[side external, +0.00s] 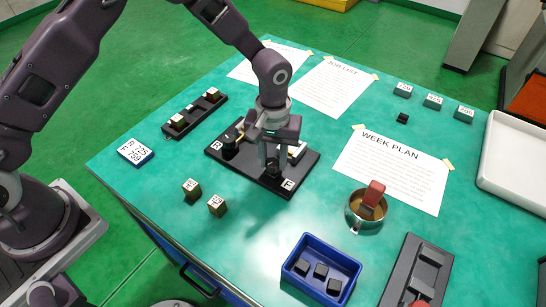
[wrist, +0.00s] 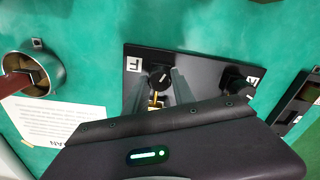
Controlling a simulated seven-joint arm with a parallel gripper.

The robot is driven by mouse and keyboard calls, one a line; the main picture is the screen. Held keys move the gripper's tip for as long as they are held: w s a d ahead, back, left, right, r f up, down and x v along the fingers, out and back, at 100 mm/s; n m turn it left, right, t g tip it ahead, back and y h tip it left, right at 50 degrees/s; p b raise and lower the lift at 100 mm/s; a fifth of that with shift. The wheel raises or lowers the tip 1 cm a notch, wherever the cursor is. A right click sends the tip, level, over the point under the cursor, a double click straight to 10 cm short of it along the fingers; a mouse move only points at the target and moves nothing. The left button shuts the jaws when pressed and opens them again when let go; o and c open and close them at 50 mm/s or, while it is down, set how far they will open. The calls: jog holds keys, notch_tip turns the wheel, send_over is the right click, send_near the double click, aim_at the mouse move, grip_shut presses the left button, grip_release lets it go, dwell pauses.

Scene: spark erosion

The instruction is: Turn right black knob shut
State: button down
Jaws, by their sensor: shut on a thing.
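A black base plate (side external: 228,163) lies on the green table with a black knob near each end. The left black knob (side external: 229,151) stands free beside a white letter label. The right black knob (side external: 273,171) is by the other label (side external: 288,184) and is mostly hidden by my gripper (side external: 270,162). In the wrist view the fingers of my gripper (wrist: 159,84) stand on either side of the right black knob (wrist: 160,76), shut on it. A pale mark shows on its top. The other knob (wrist: 237,76) is clear of the fingers.
A metal pot (side external: 366,211) with a red-handled thing and a blue bin (side external: 320,270) stand at front right. A dark rack (side external: 195,113) lies behind left. Paper sheets (side external: 392,165) lie flat to the right.

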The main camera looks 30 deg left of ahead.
aim_at(274, 162)
jog(key=m, duration=0.4)
jog(key=shift+w+m, duration=0.1)
jog(key=shift+m, duration=0.2)
jog(key=m, duration=0.4)
jog(key=shift+d+m, duration=0.1)
jog(key=shift+m, duration=0.2)
jog(key=m, duration=0.4)
jog(key=shift+r+m, duration=0.1)
jog(key=shift+m, duration=1.9)
jog(key=shift+d, duration=0.1)
jog(key=c, duration=1.1)
grip_release()
jog(key=shift+o, duration=0.2)
notch_tip(274, 162, up, 7)
